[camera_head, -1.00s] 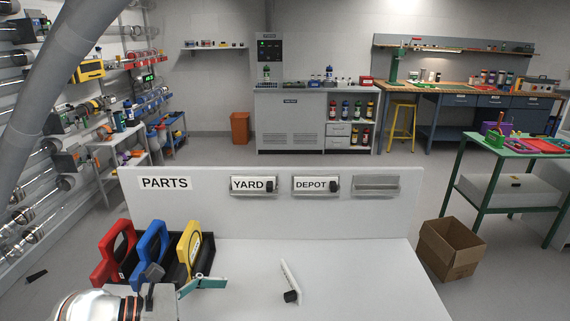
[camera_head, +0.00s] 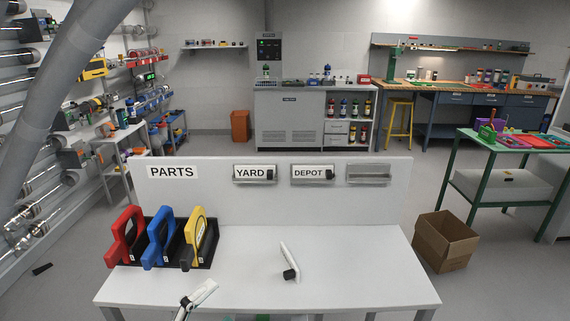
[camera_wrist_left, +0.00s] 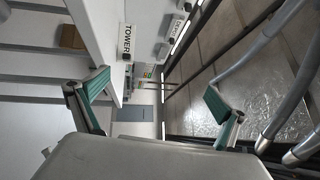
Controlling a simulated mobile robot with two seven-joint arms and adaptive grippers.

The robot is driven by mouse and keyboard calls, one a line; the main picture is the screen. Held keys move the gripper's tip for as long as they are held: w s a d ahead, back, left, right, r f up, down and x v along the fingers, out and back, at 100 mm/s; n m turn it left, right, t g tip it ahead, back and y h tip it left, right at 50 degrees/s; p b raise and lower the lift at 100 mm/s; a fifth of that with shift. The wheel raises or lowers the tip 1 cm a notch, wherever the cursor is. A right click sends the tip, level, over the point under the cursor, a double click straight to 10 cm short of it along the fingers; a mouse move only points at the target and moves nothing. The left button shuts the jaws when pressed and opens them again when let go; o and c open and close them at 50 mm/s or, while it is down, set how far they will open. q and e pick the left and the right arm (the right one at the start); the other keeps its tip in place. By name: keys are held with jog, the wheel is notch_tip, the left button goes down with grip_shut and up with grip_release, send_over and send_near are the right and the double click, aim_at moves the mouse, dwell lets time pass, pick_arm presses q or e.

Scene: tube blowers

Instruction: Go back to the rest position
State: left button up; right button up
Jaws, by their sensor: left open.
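My left gripper (camera_wrist_left: 158,108) is open, with its two green-padded fingers spread wide and nothing between them in the left wrist view. In the head view it has dropped almost wholly below the bottom edge of the picture. A white label plate with a black knob (camera_head: 289,262) lies on the white table (camera_head: 345,265). In the wrist view a plate reading TOWER (camera_wrist_left: 128,42) shows beyond the fingers, and a second plate (camera_wrist_left: 179,25) is beside it. My right gripper is not in view.
Red (camera_head: 122,237), blue (camera_head: 157,240) and yellow (camera_head: 197,240) handled tools stand in a black holder at the table's left. The back panel (camera_head: 215,195) carries YARD and DEPOT plates and an empty holder (camera_head: 368,174). A cardboard box (camera_head: 445,243) is on the floor at right.

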pick_arm(q)
jog(key=s+a+f+n+g+y, duration=0.1)
jog(key=s+a+f+n+y, duration=0.1)
jog(key=f+n, duration=0.5)
jog(key=s+a+f+n+g+y, duration=0.2)
jog(key=s+f+n+y, duration=0.2)
jog(key=s+f+n, duration=0.3)
jog(key=s+a+f+n+g+y, duration=0.1)
jog(key=s+a+f+n+y, duration=0.1)
jog(key=f+n, duration=0.5)
notch_tip(320, 180, down, 6)
jog(key=shift+s+a+f+n+g+y, duration=0.25)
jog(key=shift+s+a+n+g+y, duration=0.15)
jog(key=shift+s+y, duration=0.65)
